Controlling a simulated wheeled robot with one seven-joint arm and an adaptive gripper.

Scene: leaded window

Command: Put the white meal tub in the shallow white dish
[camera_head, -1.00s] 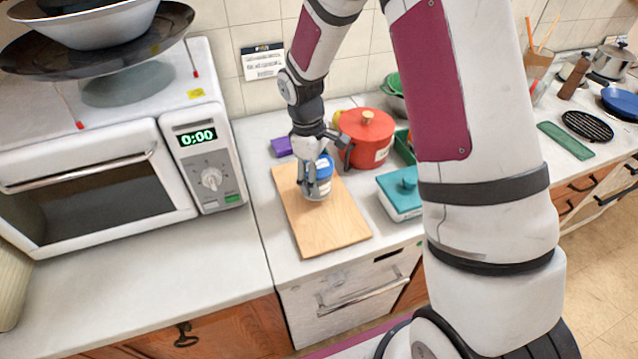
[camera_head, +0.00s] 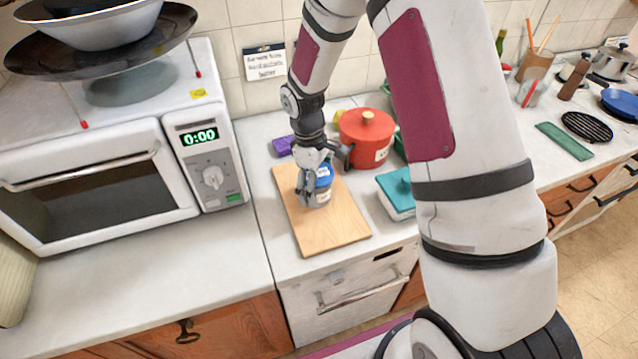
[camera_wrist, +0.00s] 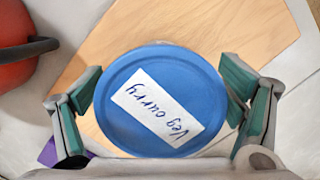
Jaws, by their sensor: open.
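A round tub with a blue lid (camera_head: 324,172) and a pale body stands upright on the wooden board. In the wrist view the lid (camera_wrist: 165,98) fills the middle and bears a white label reading "Veg curry". My gripper (camera_head: 314,190) is down around the tub, its fingers open. In the wrist view my gripper (camera_wrist: 166,92) has one green-padded finger on each side of the lid, with a gap on the right; contact with the tub's body cannot be told. I cannot make out a shallow white dish in these views.
The wooden board (camera_head: 332,225) lies on the counter. A red pot (camera_head: 367,135) stands behind it, a teal-lidded white box (camera_head: 397,198) to its right and a purple item (camera_head: 283,146) behind left. A microwave (camera_head: 120,165) stands left. The front-left counter (camera_head: 150,270) is clear.

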